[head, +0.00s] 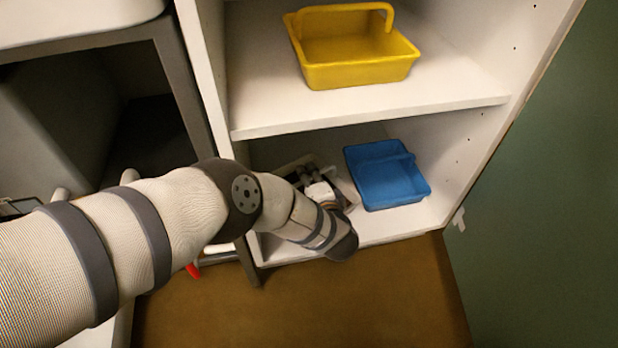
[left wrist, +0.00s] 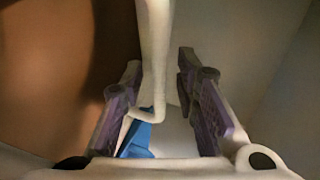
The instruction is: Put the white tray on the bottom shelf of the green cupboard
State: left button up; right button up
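The green cupboard has a white inside and its bottom shelf (head: 400,220) is in view. My left gripper (head: 305,170) reaches low into its left part, just left of a blue tray (head: 388,178). In the left wrist view the fingers of the left gripper (left wrist: 160,65) stand apart. A white bar (left wrist: 155,45) with a bent end runs between them; I cannot tell whether it belongs to the white tray. The blue tray (left wrist: 140,135) shows behind it. No whole white tray can be made out; my arm covers that part of the shelf. My right gripper is out of view.
A yellow tray (head: 360,70) with a handle stands on the shelf above. The green door (head: 550,200) is open at the right. A grey-framed unit (head: 180,75) stands close at the left. Brown floor (head: 340,305) lies clear in front.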

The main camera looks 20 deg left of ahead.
pick_arm(q)
jog(key=shift+s+d+r+p, duration=0.15)
jog(key=shift+r+p, duration=0.05)
jog(key=shift+p, duration=0.1)
jog(key=p+v, duration=0.4)
jog(key=v, duration=0.7)
jog(key=shift+s+p, duration=0.25)
jog(key=shift+p, duration=0.15)
jog(key=shift+d, duration=0.1)
